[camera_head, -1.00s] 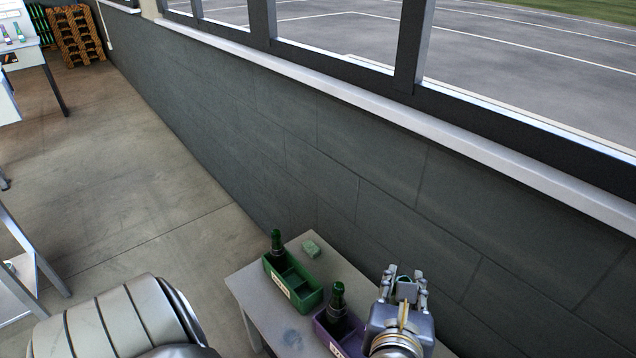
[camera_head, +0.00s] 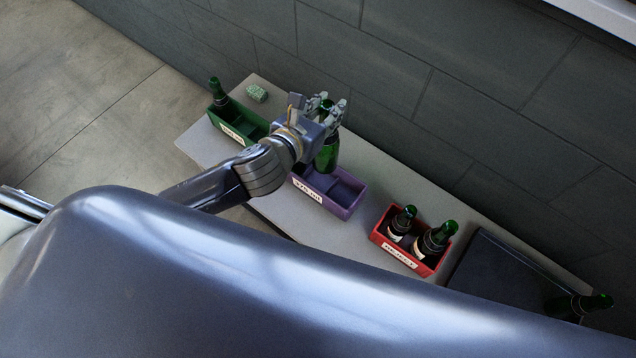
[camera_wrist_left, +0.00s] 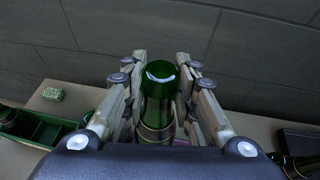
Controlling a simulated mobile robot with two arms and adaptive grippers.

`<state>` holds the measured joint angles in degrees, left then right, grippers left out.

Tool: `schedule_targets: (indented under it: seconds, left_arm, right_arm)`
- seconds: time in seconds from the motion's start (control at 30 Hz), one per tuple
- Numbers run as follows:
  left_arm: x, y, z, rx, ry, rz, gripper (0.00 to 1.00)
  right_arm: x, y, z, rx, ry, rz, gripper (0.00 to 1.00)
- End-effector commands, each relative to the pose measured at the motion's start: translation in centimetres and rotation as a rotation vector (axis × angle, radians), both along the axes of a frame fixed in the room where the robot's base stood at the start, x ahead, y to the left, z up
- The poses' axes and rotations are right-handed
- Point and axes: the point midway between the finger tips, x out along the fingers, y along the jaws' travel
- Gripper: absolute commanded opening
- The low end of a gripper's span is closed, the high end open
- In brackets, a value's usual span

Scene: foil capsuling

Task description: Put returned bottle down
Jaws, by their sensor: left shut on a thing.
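My left gripper (camera_head: 325,108) is shut on a green bottle (camera_head: 327,157) and holds it by its upper part, upright or nearly so. The left wrist view shows the bottle (camera_wrist_left: 158,100) between the two fingers, with its mouth up. The bottle is at the back of the purple crate (camera_head: 345,211), which has a white label on its front. I cannot tell whether its base rests in the crate or hangs above it. The crate's front compartments look empty. My right gripper is not in view.
On the grey table (camera_head: 300,228), a green crate (camera_head: 232,137) with one bottle and a green block (camera_head: 257,93) are at the left. A red crate (camera_head: 405,257) with two bottles is at the right, then a dark box (camera_head: 500,275) and another bottle (camera_head: 580,305). A wall runs behind.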

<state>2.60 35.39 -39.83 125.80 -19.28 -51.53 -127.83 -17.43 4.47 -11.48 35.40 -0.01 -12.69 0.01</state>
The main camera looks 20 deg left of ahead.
Motion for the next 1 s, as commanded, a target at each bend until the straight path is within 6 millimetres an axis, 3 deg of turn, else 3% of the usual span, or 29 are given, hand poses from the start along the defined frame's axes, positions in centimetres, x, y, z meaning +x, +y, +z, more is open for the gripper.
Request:
schedule_targets:
  seconds: [0.1,0.33,0.6,1.0]
  left_arm:
    - [0.6,0.9,-2.2,0.006,-0.002,-0.069,0.0]
    - [1.0,2.0,-4.1,-0.001,-0.004,-0.132,0.0]
    - [1.0,2.1,-8.6,-0.005,-0.002,-0.138,0.0]
    - [1.0,2.1,-13.4,-0.005,-0.002,-0.138,0.0]
  right_arm:
    - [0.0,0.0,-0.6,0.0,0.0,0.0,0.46]
    - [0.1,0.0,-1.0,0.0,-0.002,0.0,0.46]
    - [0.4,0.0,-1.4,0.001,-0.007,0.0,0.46]
    - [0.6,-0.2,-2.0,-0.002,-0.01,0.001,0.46]
